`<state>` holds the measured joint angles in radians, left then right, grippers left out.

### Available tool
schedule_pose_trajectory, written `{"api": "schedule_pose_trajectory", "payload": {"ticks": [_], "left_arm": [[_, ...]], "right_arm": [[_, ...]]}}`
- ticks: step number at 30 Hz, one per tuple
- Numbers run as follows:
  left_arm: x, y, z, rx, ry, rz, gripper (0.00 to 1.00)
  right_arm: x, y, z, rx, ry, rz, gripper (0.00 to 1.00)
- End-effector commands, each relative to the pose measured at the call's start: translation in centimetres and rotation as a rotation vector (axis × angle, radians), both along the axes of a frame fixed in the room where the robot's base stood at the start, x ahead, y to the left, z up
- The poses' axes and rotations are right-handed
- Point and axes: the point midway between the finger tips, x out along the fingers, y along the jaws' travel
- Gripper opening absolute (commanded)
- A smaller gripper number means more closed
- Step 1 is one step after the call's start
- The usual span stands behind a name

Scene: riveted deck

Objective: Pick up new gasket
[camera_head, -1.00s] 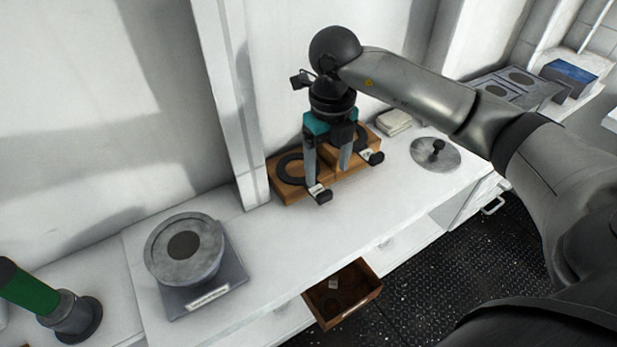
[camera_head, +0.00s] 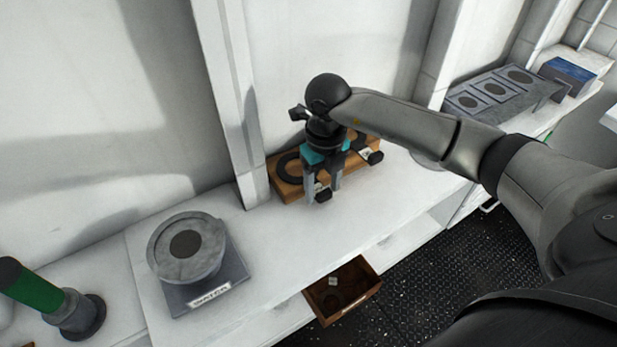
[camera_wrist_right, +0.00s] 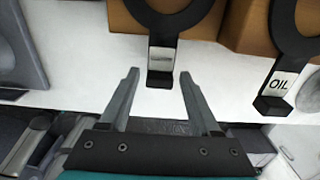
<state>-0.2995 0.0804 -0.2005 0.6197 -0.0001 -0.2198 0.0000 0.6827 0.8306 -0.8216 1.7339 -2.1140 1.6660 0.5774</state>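Two black ring gaskets, each with a labelled tab, rest on brown wooden blocks (camera_head: 285,190) against the wall. The left gasket (camera_head: 289,168) has a tab with small print I cannot read; its tab also shows in the right wrist view (camera_wrist_right: 161,60). The right gasket's tab (camera_wrist_right: 278,85) reads "OIL"; its ring is partly hidden by my gripper in the head view. My right gripper (camera_head: 322,192) is open, with its fingertips (camera_wrist_right: 159,76) on either side of the left gasket's tab end. I cannot tell whether they touch it. My left gripper is out of view.
A round metal part on a labelled grey base (camera_head: 232,277) stands on the left of the white counter (camera_head: 290,240). An open wooden drawer (camera_head: 365,274) juts out below, holding dark items. A green-handled tool (camera_head: 35,295) is far left; a grey rack (camera_head: 490,98) is far right.

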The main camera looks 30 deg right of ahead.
Motion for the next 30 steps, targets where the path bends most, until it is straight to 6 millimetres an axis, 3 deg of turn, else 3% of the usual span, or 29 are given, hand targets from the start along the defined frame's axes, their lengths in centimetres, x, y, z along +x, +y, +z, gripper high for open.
{"api": "schedule_pose_trajectory", "payload": {"ticks": [2,16,30], "left_arm": [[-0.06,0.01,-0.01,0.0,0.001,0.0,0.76],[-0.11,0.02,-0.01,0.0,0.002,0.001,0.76],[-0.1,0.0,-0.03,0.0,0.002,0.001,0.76]], "right_arm": [[0.01,-0.01,0.03,0.0,0.0,0.0,0.54],[0.01,-0.03,0.06,0.0,-0.001,0.0,0.01],[0.08,-0.03,0.56,-0.001,-0.002,0.0,0.0]]}}
